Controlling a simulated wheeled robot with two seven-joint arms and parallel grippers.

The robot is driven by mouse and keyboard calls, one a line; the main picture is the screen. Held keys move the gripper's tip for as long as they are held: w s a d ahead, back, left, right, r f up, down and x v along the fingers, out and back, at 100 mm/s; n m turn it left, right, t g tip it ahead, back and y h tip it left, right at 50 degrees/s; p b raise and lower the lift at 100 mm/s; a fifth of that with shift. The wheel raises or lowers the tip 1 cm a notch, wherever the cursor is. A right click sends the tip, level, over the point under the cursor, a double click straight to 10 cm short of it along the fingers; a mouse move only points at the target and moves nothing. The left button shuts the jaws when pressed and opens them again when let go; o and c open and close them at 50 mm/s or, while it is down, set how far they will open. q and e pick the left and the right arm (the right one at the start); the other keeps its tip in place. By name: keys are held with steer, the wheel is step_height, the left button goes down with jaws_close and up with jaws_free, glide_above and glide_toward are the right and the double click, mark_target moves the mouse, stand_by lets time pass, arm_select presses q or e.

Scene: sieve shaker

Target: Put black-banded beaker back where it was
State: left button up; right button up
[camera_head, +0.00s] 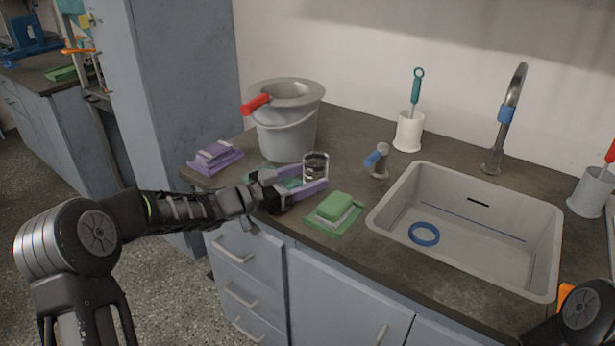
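The black-banded beaker (316,165) is a small clear glass with a dark band near its top. It is upright near the counter's front left edge. My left gripper (312,178) reaches in from the left with its purple fingers at the beaker, one across the near side of its lower part and the other running toward its far side. I cannot tell whether the fingers press on the glass, or whether its base touches what is below. Only part of my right arm (582,310) shows at the lower right; its gripper is out of view.
A grey bucket (287,135) with a red grip stands behind the beaker. The sink (390,216) holds a blue ring (424,241). A brush holder (408,132) stands behind.

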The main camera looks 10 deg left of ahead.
arm_select(q)
steer(key=shift+o, duration=0.3)
steer(key=shift+r, duration=0.1)
steer(key=shift+r, duration=0.2)
steer(key=p+v, duration=0.1)
steer(key=v, duration=1)
steer(key=shift+s+a, duration=0.25)
steer(key=shift+a, duration=0.05)
steer(key=shift+s, duration=0.1)
